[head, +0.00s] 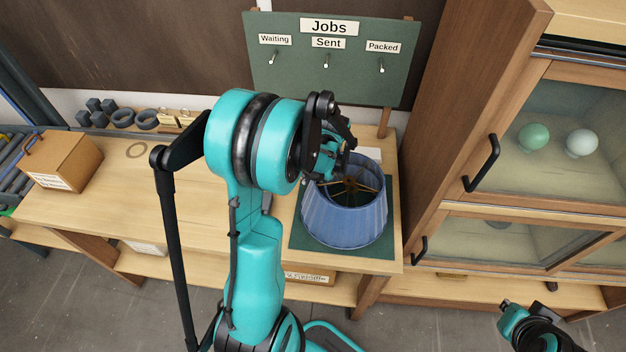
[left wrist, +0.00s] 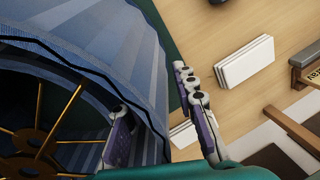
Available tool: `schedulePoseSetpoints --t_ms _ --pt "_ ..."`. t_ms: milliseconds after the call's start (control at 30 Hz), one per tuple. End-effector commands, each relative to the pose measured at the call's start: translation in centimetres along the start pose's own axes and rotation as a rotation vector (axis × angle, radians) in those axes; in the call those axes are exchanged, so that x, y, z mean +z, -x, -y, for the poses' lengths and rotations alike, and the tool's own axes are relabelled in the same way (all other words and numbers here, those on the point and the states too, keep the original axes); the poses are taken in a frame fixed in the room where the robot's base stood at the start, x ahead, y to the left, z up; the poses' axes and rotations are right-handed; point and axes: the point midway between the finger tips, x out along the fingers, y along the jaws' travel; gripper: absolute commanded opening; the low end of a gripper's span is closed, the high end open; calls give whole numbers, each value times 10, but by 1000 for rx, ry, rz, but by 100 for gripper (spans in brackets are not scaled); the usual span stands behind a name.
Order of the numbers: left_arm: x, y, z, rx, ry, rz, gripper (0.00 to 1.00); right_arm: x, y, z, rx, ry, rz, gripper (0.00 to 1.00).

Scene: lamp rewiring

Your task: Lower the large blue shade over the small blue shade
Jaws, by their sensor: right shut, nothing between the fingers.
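A large blue pleated shade (head: 345,222) stands on the green mat (head: 301,237) at the bench's right end. Its open top shows brass spokes (head: 350,184). In the left wrist view the shade (left wrist: 105,45) fills the left side, with brass spokes (left wrist: 45,130) inside. I cannot make out a separate small blue shade. My left gripper (head: 335,172) is at the shade's far-left rim. In the left wrist view its fingers (left wrist: 160,132) stand apart, one inside the rim and one outside.
The Jobs board (head: 330,75) stands behind the shade. A wooden cabinet (head: 470,130) with glass doors and black handles rises close on the right. A cardboard box (head: 65,163) sits on the left of the bench.

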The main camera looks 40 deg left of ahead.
Motion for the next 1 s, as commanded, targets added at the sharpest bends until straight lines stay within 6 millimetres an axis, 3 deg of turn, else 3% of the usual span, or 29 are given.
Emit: schedulePoseSetpoints --t_ms 300,433,800,1000 --pt "0 0 0 0 -1 0 29 0 0 0 0 0 0 0" --pt "0 10 0 0 -1 -1 29 0 0 0 0 0 0 0" --pt "0 86 0 0 -1 0 29 0 0 0 0 0 0 0" --pt "0 113 -1 0 -1 0 29 0 0 0 0 0 0 0"
